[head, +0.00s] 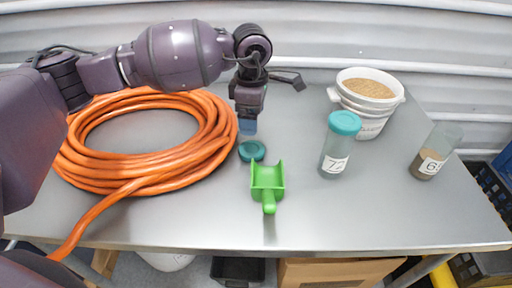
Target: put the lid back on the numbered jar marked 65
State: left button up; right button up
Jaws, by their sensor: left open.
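The teal lid (252,151) lies flat on the metal table, left of the middle. My left gripper (248,127) points down just above and behind the lid. It is open and appears empty, apart from the lid. A clear jar (436,153) stands at the right of the table, without a lid, with brown substrate in its lower part. Its label starts with a 6; the second digit is hard to read. Another clear jar (336,146) has a teal lid on and a label starting with 7. My right gripper is not in view.
A green scoop (267,182) lies just in front of the lid. A white bucket (367,100) of tan grains stands behind the lidded jar. A coiled orange hose (150,189) fills the left of the table (350,218). The front right is clear.

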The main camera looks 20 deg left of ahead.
pick_arm(q)
jog(key=shift+s+r, duration=0.1)
jog(key=shift+r, duration=0.05)
send_over(251, 148)
jog(key=shift+s+d+f, duration=0.1)
jog(key=shift+f, duration=1.35)
jog(key=shift+d+f, duration=0.1)
jog(key=shift+f, duration=1.35)
jog(key=shift+a+f+b, duration=0.2)
jog(key=shift+f+b, duration=0.1)
jog(key=shift+f, duration=2.3)
jog(key=shift+c, duration=0.2)
jog(key=c, duration=0.5)
